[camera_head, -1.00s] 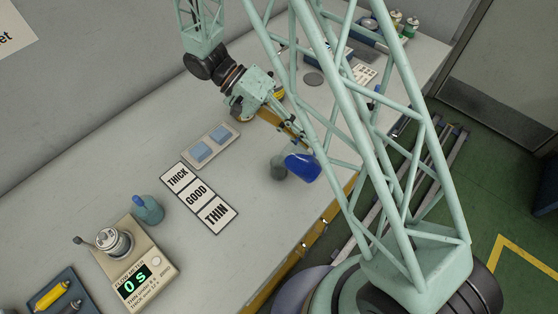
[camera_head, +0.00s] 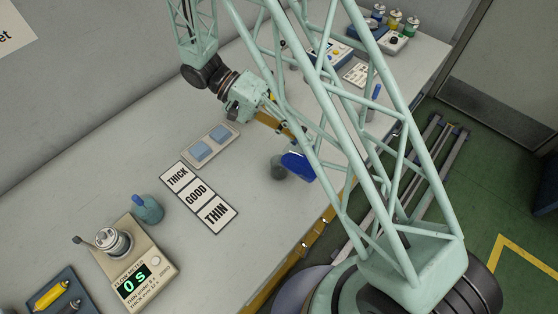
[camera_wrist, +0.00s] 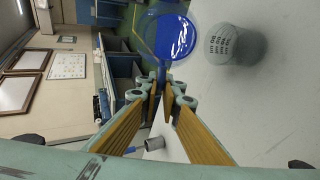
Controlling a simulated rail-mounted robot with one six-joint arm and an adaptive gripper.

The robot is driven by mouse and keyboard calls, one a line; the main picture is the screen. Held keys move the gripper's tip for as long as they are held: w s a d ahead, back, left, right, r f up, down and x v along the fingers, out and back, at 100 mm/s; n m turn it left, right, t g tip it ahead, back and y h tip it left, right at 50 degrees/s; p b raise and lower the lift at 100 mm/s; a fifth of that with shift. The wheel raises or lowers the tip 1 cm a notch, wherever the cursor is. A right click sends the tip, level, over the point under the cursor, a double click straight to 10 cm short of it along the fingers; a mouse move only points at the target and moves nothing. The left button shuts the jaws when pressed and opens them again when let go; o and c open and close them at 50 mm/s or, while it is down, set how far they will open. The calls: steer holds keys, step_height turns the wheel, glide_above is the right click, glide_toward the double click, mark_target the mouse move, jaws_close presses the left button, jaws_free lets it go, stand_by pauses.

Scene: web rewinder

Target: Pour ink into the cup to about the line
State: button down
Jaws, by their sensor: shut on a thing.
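My gripper (camera_head: 290,135) is shut on the handle of a clear round vessel of blue ink (camera_head: 298,166). In the wrist view the fingertips (camera_wrist: 163,90) meet at the handle, and the ink (camera_wrist: 175,36) shows deep blue inside the vessel. The vessel looks tilted, but its lip is hard to make out. A grey translucent cup (camera_head: 278,168) stands on the bench just left of the vessel in the head view. In the wrist view the cup (camera_wrist: 236,44) shows dark printed marks. I see no blue in the cup, and whether the two touch is unclear.
Cards reading THICK, GOOD and THIN (camera_head: 197,195) lie left of the cup. The bench's front edge (camera_head: 318,226) is close.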

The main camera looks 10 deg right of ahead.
steer(key=shift+a+r+g+h, duration=0.1)
steer(key=shift+r+g+h, duration=0.05)
steer(key=shift+g+h, duration=0.2)
stand_by(0.4)
steer(key=shift+w+r+n+g+h, duration=0.1)
steer(key=shift+r+n+g+h, duration=0.2)
steer(key=shift+n+g+h, duration=0.25)
stand_by(4.4)
steer(key=shift+s+d+f+t+y, duration=0.15)
steer(key=shift+f+t+y, duration=0.1)
steer(key=shift+t+y, duration=0.2)
steer(key=shift+s+d+f+t+y, duration=0.1)
steer(key=shift+d+f+t+y, duration=0.1)
steer(key=shift+t+y, duration=0.25)
steer(key=shift+r+y, duration=0.2)
steer(key=shift+y, duration=0.3)
steer(key=shift+r+t, duration=0.1)
steer(key=shift+t, duration=0.3)
stand_by(0.5)
